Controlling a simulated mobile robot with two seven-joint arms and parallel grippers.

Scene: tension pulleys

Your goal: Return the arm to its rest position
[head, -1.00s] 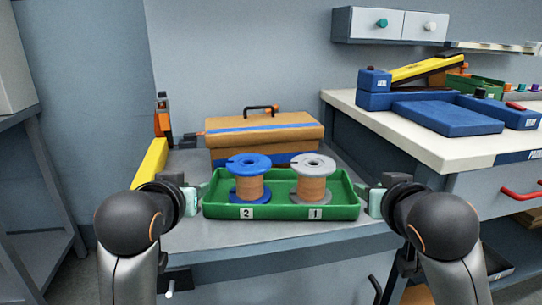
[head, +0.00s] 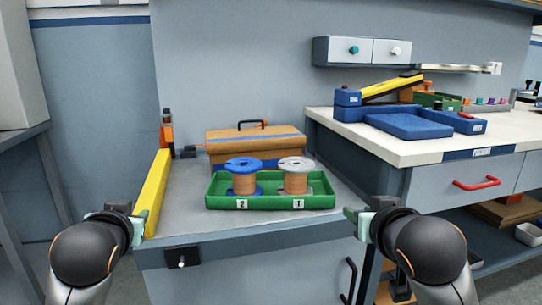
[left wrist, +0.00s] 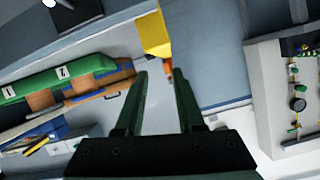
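A green tray (head: 270,203) rests on the grey bench top. It holds a spool with a blue top (head: 243,176) above label 2 and a spool with a grey top (head: 296,176) above label 1, both upright. My left gripper (head: 138,228) is left of the tray and apart from it. In the left wrist view its two fingers (left wrist: 157,100) are spread with nothing between them. My right gripper (head: 352,217) is right of the tray, apart from it; I cannot make out its finger gap. The tray's end also shows in the left wrist view (left wrist: 40,84).
A yellow bar (head: 152,192) stands along the bench's left edge, close to my left gripper. A brown case (head: 225,146) sits behind the tray. A white-topped bench (head: 440,150) with blue trays (head: 408,126) stands to the right. The bench front is clear.

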